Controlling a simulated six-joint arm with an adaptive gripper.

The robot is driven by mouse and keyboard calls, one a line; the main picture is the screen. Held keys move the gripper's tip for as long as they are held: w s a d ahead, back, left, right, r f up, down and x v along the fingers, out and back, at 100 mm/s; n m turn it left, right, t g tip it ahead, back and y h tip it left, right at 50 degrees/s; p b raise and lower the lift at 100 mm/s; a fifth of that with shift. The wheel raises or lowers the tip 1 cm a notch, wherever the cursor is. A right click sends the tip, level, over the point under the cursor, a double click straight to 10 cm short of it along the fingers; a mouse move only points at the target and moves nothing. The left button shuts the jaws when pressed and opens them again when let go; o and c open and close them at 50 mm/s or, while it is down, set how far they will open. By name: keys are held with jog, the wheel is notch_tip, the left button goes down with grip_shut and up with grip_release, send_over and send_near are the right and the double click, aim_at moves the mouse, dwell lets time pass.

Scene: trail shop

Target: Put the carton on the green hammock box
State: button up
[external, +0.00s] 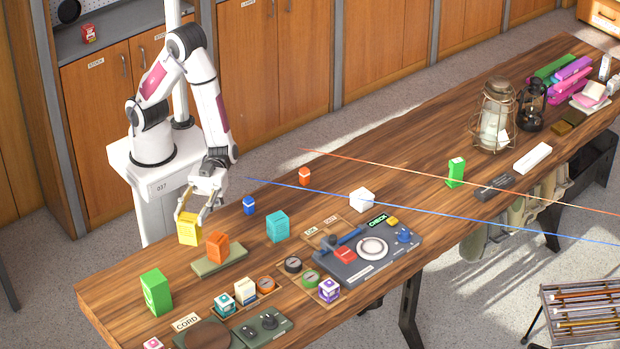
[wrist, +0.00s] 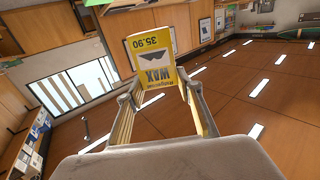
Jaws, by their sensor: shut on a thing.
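A yellow carton (external: 189,229) is held between the fingers of my gripper (external: 200,208), near the table's edge on my arm's side. In the wrist view the carton (wrist: 150,58) shows "WAX" and "35.90" upside down, between the two fingers (wrist: 158,95). I cannot tell whether its bottom touches the table. A larger green box (external: 156,292) stands at the table's near left, apart from the carton. A smaller green box (external: 456,172) stands further right. Their print is too small to tell which is the hammock box.
An orange box (external: 218,247) stands on a flat olive box (external: 220,262) just right of the carton. A teal box (external: 277,226), a blue item (external: 249,205) and a check station (external: 365,250) are further right. Orange and blue lines cross above the table.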

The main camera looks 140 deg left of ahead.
jog(key=d+r+m+g+h, duration=0.2)
jog(key=d+r+g, duration=0.1)
jog(key=d, duration=0.9)
jog(key=shift+s+d+r+m+g, duration=0.15)
jog(key=shift+d+r+m+g, duration=0.1)
jog(key=shift+d+m+g, duration=0.15)
jog(key=shift+f, duration=0.15)
send_over(158, 272)
jog(key=shift+f, duration=2.8)
jog(key=shift+f, duration=2.05)
jog(key=shift+f, duration=0.15)
